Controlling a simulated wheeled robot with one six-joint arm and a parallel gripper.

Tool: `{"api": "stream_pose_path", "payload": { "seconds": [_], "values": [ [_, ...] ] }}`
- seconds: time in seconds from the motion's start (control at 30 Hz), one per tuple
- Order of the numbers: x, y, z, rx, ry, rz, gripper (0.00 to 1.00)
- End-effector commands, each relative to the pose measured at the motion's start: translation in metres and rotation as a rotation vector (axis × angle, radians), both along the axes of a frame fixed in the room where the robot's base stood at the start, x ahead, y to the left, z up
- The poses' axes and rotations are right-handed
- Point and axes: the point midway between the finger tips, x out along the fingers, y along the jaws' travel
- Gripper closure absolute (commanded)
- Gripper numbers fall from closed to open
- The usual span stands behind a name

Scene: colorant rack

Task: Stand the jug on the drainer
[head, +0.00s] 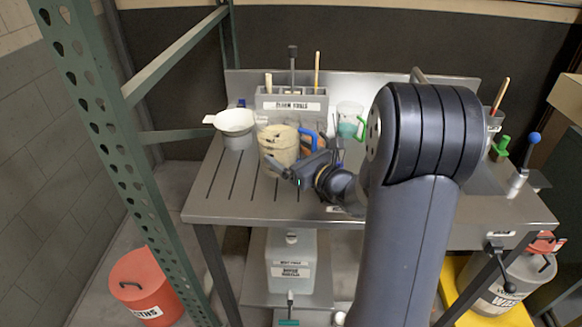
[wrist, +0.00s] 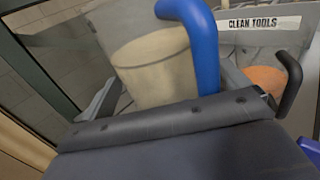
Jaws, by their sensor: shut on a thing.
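The jug (head: 279,147) is a beige-filled vessel with a blue handle, at the back of the grooved steel drainer (head: 232,190) in the head view. My gripper (head: 284,165) is shut on the jug from the front right. In the wrist view the jug (wrist: 152,68) stands between my gripper's fingers (wrist: 170,88), its blue handle facing the camera. The jug looks roughly upright. Its base is partly hidden by my gripper, and I cannot tell whether it touches the drainer.
A white bowl-like vessel (head: 235,127) stands left of the jug. The clean tools rack (head: 292,103) is close behind. A green-handled jug (head: 350,122) stands to the right. A green upright (head: 112,150) rises at left. The drainer's front left is clear.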

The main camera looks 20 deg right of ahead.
Motion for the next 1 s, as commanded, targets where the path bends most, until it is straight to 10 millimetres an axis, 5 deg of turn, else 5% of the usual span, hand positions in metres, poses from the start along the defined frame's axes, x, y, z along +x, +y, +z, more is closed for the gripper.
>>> {"api": "stream_pose_path", "payload": {
  "seconds": [0.5,0.87,0.9,1.0],
  "values": [
    [0.0,0.0,-0.04,0.001,-0.006,0.001,0.68],
    [0.0,0.0,-0.043,0.0,-0.008,0.001,0.68],
    [0.0,0.0,-0.045,0.0,-0.002,0.001,0.05],
    [0.0,0.0,-0.044,0.0,-0.001,0.001,0.0]
  ]
}}
